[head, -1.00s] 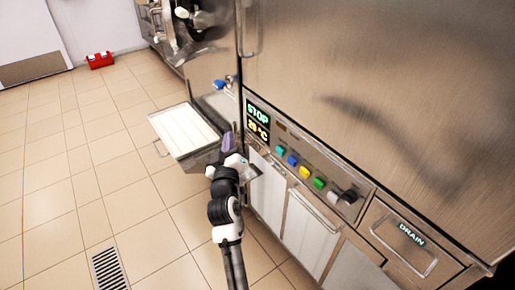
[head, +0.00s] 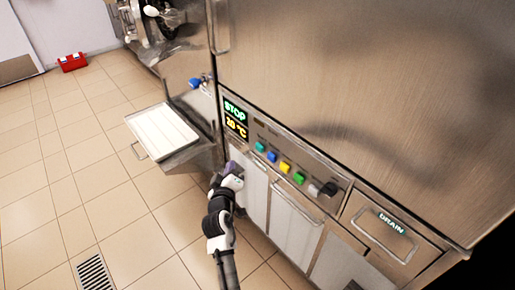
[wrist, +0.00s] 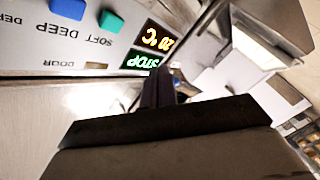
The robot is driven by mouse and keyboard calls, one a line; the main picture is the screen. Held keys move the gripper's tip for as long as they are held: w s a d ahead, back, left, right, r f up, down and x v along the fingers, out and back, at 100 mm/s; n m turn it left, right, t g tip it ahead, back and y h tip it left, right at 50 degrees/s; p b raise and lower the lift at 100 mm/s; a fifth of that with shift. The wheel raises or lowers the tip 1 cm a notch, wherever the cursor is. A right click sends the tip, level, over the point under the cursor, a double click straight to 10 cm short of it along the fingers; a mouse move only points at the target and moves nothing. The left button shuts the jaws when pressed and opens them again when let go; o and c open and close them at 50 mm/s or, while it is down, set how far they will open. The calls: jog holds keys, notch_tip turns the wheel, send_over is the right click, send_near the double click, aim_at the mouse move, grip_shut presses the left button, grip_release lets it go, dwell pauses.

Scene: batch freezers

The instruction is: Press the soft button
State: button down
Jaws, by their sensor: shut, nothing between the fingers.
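The soft button is the teal button (head: 260,147) at the left end of the row on the steel machine's control panel. In the wrist view the teal button (wrist: 110,21) shows at the top, beside an upside-down SOFT label (wrist: 98,40). My gripper (head: 231,167) is below and left of the button in the head view, apart from it. In the wrist view its dark fingers (wrist: 158,88) are together, with nothing between them. They point near the STOP display (wrist: 141,62), to the right of and below the teal button.
Blue (head: 272,156), yellow (head: 285,167) and green (head: 299,178) buttons follow to the right, then a knob (head: 328,188). A display (head: 235,119) reads STOP and 20 °C. A tray (head: 163,132) juts out at left. The tiled floor (head: 60,190) is open.

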aim_at(256, 147)
jog(key=w+d+p, duration=0.5)
jog(key=d, duration=0.2)
jog(key=shift+a, duration=0.1)
jog(key=shift+r, duration=0.1)
dwell(1.9)
jog(key=shift+w+d, duration=0.2)
jog(key=shift+d, duration=0.15)
jog(key=shift+w+d+p, duration=0.35)
jog(key=shift+d+p, duration=0.1)
jog(key=shift+p, duration=0.25)
dwell(0.5)
dwell(0.3)
jog(key=shift+s+a+b, duration=0.6)
jog(key=shift+a+b, duration=0.15)
jog(key=shift+b, duration=0.05)
